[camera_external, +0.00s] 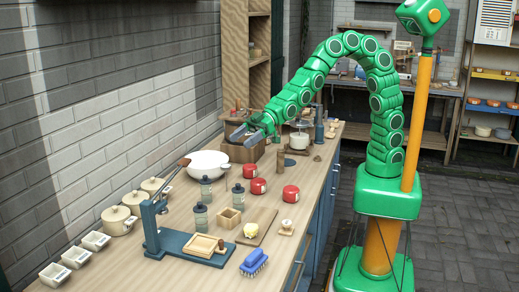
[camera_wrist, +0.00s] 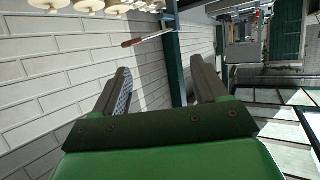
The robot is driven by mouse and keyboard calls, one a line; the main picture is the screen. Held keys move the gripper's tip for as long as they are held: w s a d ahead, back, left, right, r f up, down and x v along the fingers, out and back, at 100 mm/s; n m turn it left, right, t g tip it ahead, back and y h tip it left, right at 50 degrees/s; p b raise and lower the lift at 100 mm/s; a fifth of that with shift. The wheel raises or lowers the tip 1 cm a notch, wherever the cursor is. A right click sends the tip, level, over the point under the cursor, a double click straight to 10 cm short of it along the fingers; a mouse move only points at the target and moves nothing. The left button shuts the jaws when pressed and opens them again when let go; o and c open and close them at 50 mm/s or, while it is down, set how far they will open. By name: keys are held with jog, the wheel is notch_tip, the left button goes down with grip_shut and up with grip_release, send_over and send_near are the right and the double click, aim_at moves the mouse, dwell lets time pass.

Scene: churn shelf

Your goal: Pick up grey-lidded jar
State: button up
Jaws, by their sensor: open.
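Three small grey-green jars with dark grey lids stand upright on the wooden counter (camera_external: 165,215) in the external view: one near the white bowl (camera_external: 206,190), one closer to the front (camera_external: 200,217), and one to the right (camera_external: 238,197). I cannot tell them apart by their lids. No jar shows clearly in that view.
A white bowl (camera_external: 207,163) and several red tins (camera_external: 258,186) stand near the jars. Cream pots (camera_external: 118,220) line the brick wall. A board (camera_external: 257,226) lies right.

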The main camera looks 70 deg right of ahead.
send_near(234, 198)
jog(key=x, duration=0.4)
jog(key=shift+w+a+f, duration=0.25)
jog(key=shift+f, duration=0.05)
jog(key=shift+x, duration=2.45)
jog(key=c, duration=1.1)
